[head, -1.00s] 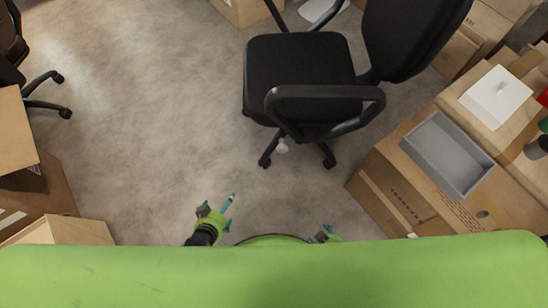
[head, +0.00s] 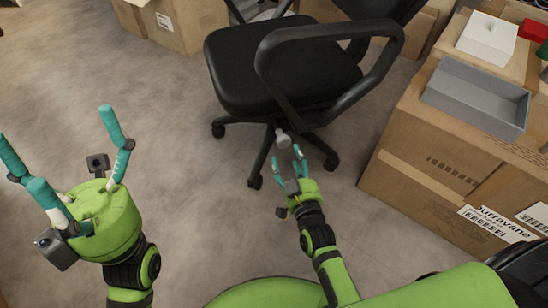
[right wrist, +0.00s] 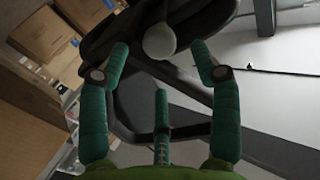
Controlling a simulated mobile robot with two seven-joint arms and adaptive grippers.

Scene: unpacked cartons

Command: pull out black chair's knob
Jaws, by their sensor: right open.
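The black chair (head: 262,75) stands in the upper middle of the head view, its armrest toward me. Its pale grey knob (head: 283,139) sticks out below the seat. My right gripper (head: 286,156) is open just in front of the knob, with its teal fingers pointing at it. In the right wrist view the knob (right wrist: 159,41) shows as a round pale end at the top, between and beyond the spread fingers; I see no finger closed on it. My left gripper (head: 54,123) is open and empty above the floor, well left of the chair.
A large carton (head: 410,168) stands right of the chair with a grey tray (head: 474,97) and a white box (head: 487,39) on top. More cartons (head: 188,22) stand behind the chair. The floor left of the chair is clear.

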